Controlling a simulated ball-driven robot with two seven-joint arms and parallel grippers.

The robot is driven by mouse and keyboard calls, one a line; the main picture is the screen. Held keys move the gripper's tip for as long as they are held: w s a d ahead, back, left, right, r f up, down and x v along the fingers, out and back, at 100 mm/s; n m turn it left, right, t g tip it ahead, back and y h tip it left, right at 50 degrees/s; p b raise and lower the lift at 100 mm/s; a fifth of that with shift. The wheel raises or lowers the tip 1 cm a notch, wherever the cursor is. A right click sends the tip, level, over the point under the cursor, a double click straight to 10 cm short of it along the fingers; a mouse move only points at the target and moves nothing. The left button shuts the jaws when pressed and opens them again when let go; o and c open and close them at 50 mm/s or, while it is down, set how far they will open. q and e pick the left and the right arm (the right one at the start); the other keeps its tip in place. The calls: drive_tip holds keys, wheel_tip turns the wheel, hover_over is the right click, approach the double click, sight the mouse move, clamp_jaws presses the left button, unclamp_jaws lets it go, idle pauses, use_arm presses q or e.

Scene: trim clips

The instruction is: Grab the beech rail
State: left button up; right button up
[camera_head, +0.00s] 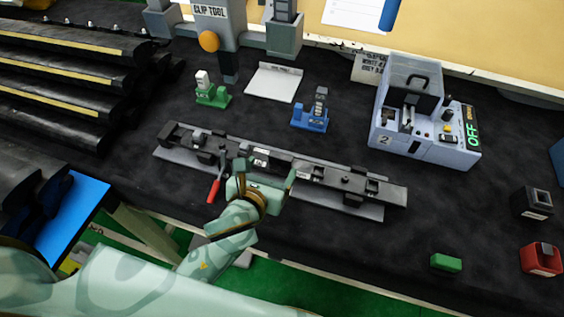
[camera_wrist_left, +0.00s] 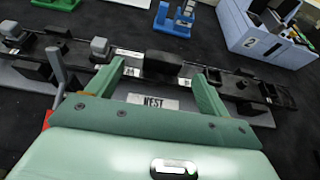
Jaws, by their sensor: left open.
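A long dark rail-like assembly (camera_head: 325,176) lies on a grey plate (camera_head: 170,156) marked NEST (camera_wrist_left: 150,101) across the middle of the bench. It carries several dark blocks and grey clips. I see no clearly wood-coloured rail, so I cannot tell which part is the beech rail. My left gripper (camera_head: 264,174) is open at the near side of the assembly's middle. In the left wrist view its two fingers (camera_wrist_left: 160,76) point at a black block (camera_wrist_left: 163,64) on the assembly, with nothing held between them. My right gripper is not in view.
A red-handled lever (camera_head: 214,188) stands left of my left gripper. Behind are green (camera_head: 212,97) and blue (camera_head: 310,120) fixtures and a white plate (camera_head: 273,83). A grey machine (camera_head: 425,135) reading OFF stands back right. Green (camera_head: 446,263) and red (camera_head: 541,259) boxes sit front right.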

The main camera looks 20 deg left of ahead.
sight(280, 158)
use_arm(q)
drive_tip(key=shift+x, duration=0.9)
drive_tip(key=shift+w+d+f, duration=0.15)
drive_tip(key=shift+w+d, duration=0.1)
drive_tip(key=shift+w, duration=0.05)
drive_tip(key=b+x, duration=0.2)
drive_tip(key=x, duration=0.2)
drive_tip(key=shift+w+d, duration=0.1)
drive_tip(key=shift+w, duration=0.1)
drive_tip(key=shift+s, duration=0.1)
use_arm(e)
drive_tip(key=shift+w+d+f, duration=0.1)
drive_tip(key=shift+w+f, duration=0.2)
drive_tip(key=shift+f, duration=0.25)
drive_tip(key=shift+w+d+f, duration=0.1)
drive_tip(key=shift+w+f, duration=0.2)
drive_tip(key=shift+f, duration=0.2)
use_arm(q)
drive_tip(key=c, duration=1.3)
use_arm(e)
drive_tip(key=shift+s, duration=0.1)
